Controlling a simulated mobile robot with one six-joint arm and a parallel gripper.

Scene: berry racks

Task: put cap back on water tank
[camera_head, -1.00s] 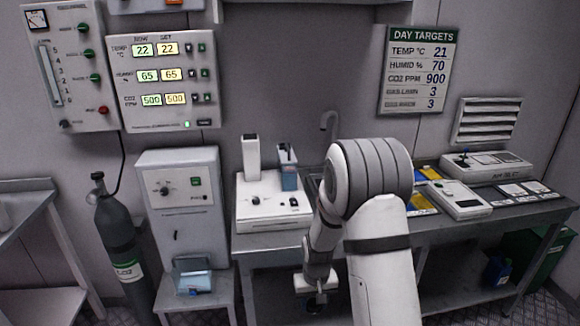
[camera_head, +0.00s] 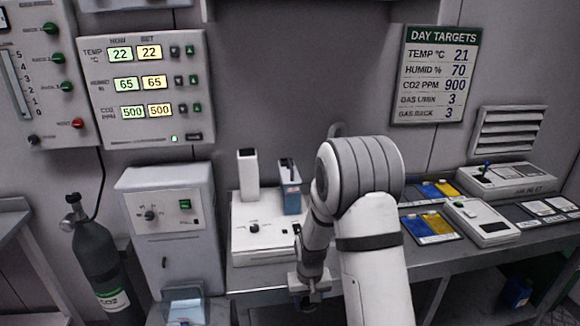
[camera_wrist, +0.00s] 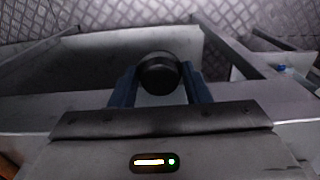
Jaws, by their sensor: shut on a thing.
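A round black cap (camera_wrist: 160,74) is between the two blue fingers of my gripper (camera_wrist: 160,84) in the wrist view, and the fingers are shut on it. In the head view my gripper (camera_head: 305,293) hangs low at the bench's front edge, in front of the white machine; the cap cannot be made out there. A blue tank (camera_head: 290,195), which looks like the water tank, stands upright on the right rear of the white machine (camera_head: 262,240). A dark piece shows at its top; whether its opening is bare is too small to tell. My gripper is apart from the tank.
A white column (camera_head: 248,176) stands left of the tank. A white cabinet (camera_head: 168,225) and a gas cylinder (camera_head: 98,262) are further left. Blue and yellow packs (camera_head: 428,226) and a white device (camera_head: 482,222) lie on the bench to the right. My arm hides part of the bench.

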